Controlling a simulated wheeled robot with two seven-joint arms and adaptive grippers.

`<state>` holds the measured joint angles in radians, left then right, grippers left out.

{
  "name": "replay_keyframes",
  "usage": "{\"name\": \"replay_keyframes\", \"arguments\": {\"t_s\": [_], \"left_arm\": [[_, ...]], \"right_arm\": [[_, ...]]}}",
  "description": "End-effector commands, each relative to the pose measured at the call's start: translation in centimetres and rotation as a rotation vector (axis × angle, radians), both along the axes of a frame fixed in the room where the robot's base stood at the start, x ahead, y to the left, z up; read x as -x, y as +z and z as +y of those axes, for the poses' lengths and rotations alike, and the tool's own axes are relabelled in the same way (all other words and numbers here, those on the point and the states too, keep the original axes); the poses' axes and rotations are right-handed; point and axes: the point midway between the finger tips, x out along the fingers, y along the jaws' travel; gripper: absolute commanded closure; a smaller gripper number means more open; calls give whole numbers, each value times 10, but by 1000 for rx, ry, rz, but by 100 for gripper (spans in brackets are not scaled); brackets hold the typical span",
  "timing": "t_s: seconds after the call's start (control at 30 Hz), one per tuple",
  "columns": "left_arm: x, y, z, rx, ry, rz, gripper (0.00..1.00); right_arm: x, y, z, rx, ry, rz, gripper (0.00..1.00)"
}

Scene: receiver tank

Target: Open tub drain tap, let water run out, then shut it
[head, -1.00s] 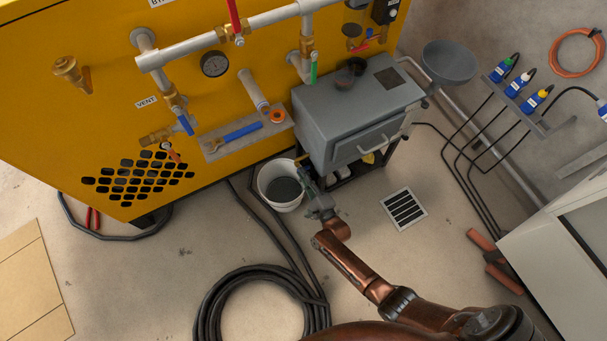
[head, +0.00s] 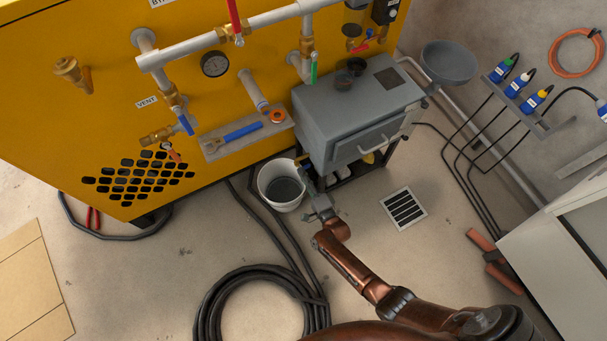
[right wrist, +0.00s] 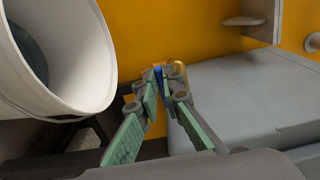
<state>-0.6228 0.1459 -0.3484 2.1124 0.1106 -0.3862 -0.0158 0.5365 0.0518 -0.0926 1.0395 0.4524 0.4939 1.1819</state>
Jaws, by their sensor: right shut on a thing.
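The grey tub (head: 355,115) stands against the yellow housing. A brass tap part (head: 300,157) shows at its lower left, and in the right wrist view a brass piece (right wrist: 179,67) shows beyond the fingertips. My right gripper (head: 309,182) is between the bucket and the tub. In the right wrist view its green-padded fingers (right wrist: 161,92) are closed around a small blue handle (right wrist: 158,73), mostly hidden by the fingertips. A white bucket (head: 264,190) stands just left of the gripper, with dark grey contents; I cannot make out any stream. My left gripper is out of view.
A coiled black hose (head: 225,300) lies on the floor in front, with hose runs passing the bucket. A floor drain grate (head: 404,209) lies to the right. Pipes and a gauge (head: 215,64) are on the yellow housing. A pale cabinet (head: 560,250) stands at the right.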

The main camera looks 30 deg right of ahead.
Motion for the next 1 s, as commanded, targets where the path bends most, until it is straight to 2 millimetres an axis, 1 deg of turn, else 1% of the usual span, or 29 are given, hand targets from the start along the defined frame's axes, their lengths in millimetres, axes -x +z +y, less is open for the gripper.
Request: {"name": "replay_keyframes", "arguments": {"t_s": [0.13,0.17,0.4,0.6,0.7,0.77,0.87,1.0], "left_arm": [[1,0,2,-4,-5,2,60],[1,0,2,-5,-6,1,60],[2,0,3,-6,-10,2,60],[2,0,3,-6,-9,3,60],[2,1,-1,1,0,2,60],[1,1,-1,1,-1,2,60],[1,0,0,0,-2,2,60],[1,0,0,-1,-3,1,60]], "right_arm": [[1,-1,0,2,0,3,100],[1,-1,0,2,1,3,92],[0,-1,0,1,1,2,76],[0,0,0,0,1,1,75],[2,-1,0,0,0,1,75],[5,-1,0,0,0,2,75],[17,-2,-1,-1,0,2,75],[45,-2,-2,-1,-1,3,75]]}}
